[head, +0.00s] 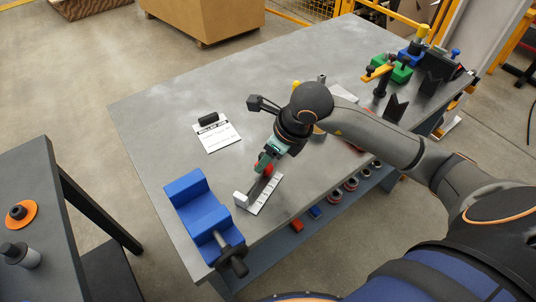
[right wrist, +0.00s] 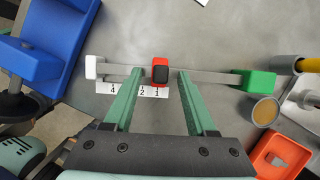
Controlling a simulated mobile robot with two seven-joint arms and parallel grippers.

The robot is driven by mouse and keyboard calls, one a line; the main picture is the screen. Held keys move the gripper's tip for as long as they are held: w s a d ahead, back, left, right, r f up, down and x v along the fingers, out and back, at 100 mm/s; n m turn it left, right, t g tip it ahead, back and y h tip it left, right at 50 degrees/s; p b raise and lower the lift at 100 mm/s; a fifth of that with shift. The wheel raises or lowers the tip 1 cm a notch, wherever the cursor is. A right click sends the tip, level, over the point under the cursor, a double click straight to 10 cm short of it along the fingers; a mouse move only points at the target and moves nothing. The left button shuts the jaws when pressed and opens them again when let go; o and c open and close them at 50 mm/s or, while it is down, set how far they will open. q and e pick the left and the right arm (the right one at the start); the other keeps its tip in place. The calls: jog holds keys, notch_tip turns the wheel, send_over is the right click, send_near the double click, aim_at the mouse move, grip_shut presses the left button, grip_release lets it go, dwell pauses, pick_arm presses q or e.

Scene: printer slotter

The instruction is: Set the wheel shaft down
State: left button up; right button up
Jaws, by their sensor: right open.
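My right gripper (head: 266,164) is open, low over the table. In the right wrist view its two green fingers (right wrist: 160,74) stand apart on either side of a red block with a dark face (right wrist: 160,71). That block sits on a long grey bar (right wrist: 212,76) with a white end block (right wrist: 92,67) and a green end block (right wrist: 259,82). A white numbered scale (right wrist: 150,91) lies along the bar. I cannot tell for certain whether this bar is the wheel shaft. A dark roller (head: 208,118) lies on a printed sheet. My left gripper is out of view.
A blue block fixture (head: 197,205) with a dark screw handle stands at the table's near left. An orange-red tray (right wrist: 283,153) and a round tan-topped part (right wrist: 265,111) sit to the right in the wrist view. The table's far left (head: 155,105) is clear.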

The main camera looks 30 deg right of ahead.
jog(key=shift+r, duration=0.1)
jog(key=v, duration=1.1)
jog(key=shift+s+r, duration=0.2)
jog(key=shift+r, duration=0.15)
